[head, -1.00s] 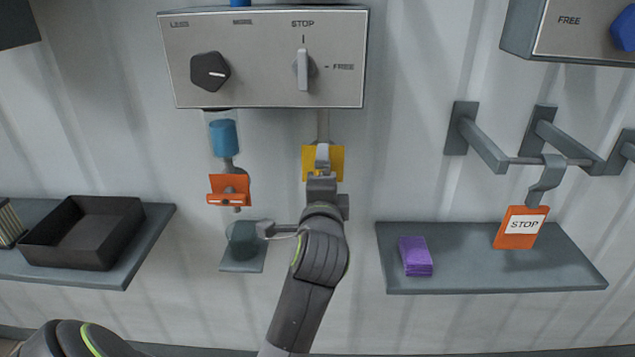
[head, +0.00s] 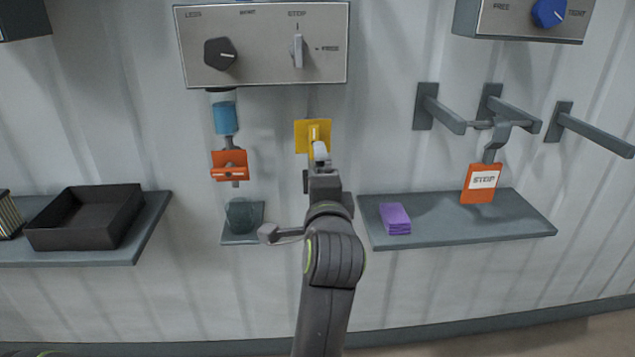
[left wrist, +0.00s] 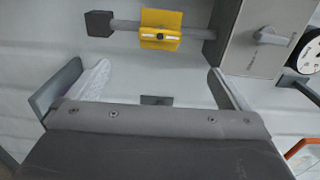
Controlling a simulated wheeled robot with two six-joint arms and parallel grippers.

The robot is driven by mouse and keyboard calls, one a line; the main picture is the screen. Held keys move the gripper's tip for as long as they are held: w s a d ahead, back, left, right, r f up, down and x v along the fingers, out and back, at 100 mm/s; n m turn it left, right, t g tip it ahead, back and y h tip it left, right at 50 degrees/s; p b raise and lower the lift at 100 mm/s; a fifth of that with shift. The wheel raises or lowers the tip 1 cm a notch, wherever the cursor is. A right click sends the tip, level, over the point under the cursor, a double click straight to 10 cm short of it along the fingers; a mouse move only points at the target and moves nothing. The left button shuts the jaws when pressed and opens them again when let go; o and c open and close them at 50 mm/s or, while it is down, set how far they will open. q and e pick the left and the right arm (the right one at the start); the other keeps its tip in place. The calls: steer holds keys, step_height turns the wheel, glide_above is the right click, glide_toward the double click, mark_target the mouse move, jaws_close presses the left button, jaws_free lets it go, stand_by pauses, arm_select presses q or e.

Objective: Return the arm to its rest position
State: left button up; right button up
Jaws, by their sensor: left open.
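My left gripper (head: 318,155) is at the end of the arm rising through the middle of the head view. Its tip overlaps the lower edge of a yellow plate (head: 306,135) hanging under the middle control box. In the left wrist view, the yellow plate (left wrist: 160,19) sits on a grey rod with a dark end block (left wrist: 99,23). There the open fingers of my left gripper (left wrist: 155,82) stand wide apart with nothing between them, clear of the plate. My right gripper is not in view.
The control box (head: 265,70) has a black knob and a lever. An orange tag (head: 229,165) and a dark cup (head: 240,214) are left of the arm. Right are a shelf (head: 440,232) with a purple stack (head: 395,218), and a hanging STOP tag (head: 481,183). A black tray (head: 85,233) is far left.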

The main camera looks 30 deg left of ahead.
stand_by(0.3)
